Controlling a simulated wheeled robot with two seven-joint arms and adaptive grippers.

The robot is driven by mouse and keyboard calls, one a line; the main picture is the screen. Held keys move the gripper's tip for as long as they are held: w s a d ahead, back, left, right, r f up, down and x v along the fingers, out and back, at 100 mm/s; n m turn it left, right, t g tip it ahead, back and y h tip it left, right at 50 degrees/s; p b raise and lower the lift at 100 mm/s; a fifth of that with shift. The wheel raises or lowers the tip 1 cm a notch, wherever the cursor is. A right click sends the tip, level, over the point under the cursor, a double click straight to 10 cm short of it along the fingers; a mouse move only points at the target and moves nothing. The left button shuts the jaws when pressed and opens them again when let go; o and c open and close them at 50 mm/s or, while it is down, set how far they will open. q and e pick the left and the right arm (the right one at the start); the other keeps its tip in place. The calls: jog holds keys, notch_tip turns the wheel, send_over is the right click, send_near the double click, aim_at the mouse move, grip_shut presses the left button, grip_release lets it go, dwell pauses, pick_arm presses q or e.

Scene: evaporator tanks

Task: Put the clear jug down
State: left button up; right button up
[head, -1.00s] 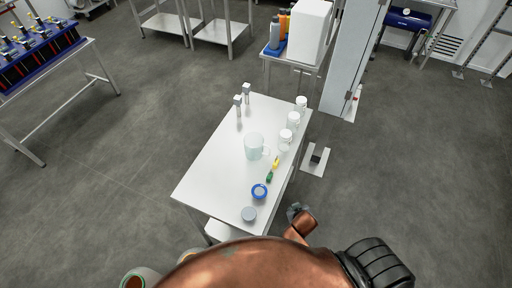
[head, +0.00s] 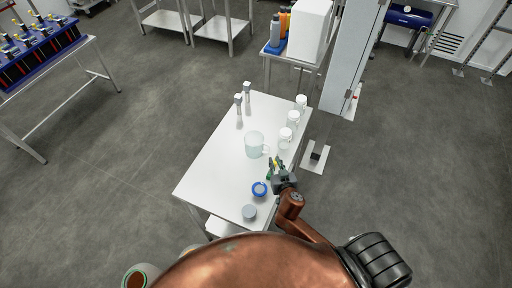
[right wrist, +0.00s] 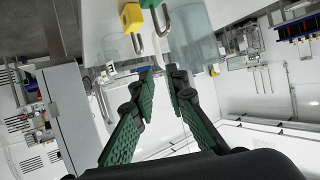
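The clear jug (head: 253,146) stands upright on the white table, its handle on its right side. In the right wrist view, which looks turned upside down, a large clear vessel at the top appears to be the jug (right wrist: 190,42). My right gripper (head: 278,168) is over the table's right edge, just below and right of the jug, apart from it. In the right wrist view its two green-padded fingers (right wrist: 160,73) are spread with nothing between them. My left gripper is not in view.
Yellow (right wrist: 131,17) and green padlock-like items lie by my right gripper. A blue-rimmed round item (head: 259,190) and a grey lid-like disc (head: 249,212) are nearer. White-lidded jars (head: 286,135) line the right edge. The table's left half (head: 212,165) is clear.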

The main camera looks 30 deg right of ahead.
aim_at(270, 148)
jog(key=x, duration=0.7)
jog(key=shift+w+r+p, duration=0.1)
jog(key=shift+r+p, duration=0.05)
jog(key=shift+p, duration=0.25)
jog(key=shift+p+x, duration=0.3)
jog(key=shift+x, duration=2.05)
jog(key=shift+c, duration=0.2)
grip_shut()
jog(key=shift+r, duration=0.1)
